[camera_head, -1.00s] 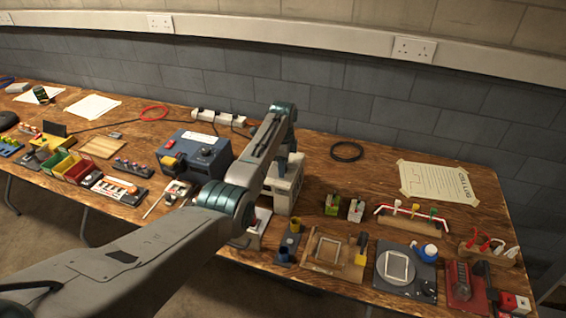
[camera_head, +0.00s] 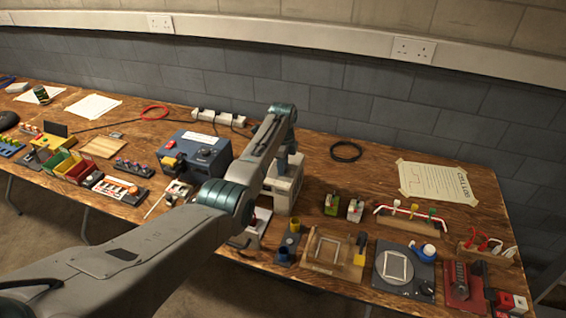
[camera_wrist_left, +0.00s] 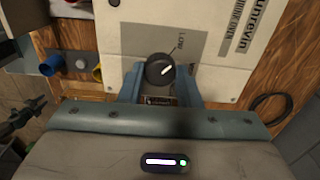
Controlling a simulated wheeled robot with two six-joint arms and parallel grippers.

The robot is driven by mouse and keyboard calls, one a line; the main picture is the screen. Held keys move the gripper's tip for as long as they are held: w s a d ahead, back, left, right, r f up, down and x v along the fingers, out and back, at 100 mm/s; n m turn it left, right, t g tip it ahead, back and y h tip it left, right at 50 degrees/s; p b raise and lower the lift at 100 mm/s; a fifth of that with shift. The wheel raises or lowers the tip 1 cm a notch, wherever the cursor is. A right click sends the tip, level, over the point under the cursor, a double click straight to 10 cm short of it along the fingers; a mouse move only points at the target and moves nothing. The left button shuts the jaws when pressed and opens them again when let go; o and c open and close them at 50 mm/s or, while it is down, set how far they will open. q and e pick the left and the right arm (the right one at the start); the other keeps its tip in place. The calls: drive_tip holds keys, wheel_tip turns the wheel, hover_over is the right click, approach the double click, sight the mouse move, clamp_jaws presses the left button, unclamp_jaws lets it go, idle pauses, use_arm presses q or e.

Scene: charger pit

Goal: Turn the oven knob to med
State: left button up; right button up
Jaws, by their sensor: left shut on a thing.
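The oven is a pale box (camera_head: 285,188) on the bench, partly hidden behind my left arm in the head view. In the left wrist view its pale front panel (camera_wrist_left: 215,65) shows printed lettering and the word LOW. The round black knob (camera_wrist_left: 160,70) has a white pointer mark slanting to the upper right in that view. My left gripper (camera_wrist_left: 159,80) has its blue-grey fingers on either side of the knob and is shut on it. The gripper's tips are hidden behind the arm in the head view. I see no MED label. My right gripper is not in view.
A blue machine (camera_head: 196,155) stands left of the oven. A stand with blue and yellow cups (camera_head: 287,247) and a wooden frame (camera_head: 333,252) are close by on the right. A black cable ring (camera_head: 346,151) lies behind. The bench between ring and paper sheet (camera_head: 438,182) is mostly clear.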

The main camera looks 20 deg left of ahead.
use_arm(q)
drive_tip(key=m+p, duration=0.2)
drive_tip(key=m, duration=0.2)
drive_tip(key=shift+r, duration=0.2)
drive_tip(key=m, duration=0.3)
drive_tip(key=shift+m+p, duration=0.3)
drive_tip(key=shift+p, duration=0.1)
drive_tip(key=shift+m, duration=1)
drive_tip(key=o, duration=1)
drive_tip(key=shift+f, duration=0.1)
drive_tip(key=shift+c, duration=0.2)
wheel_tip(320, 180, up, 11)
drive_tip(key=b, duration=0.1)
drive_tip(key=shift+b, duration=0.35)
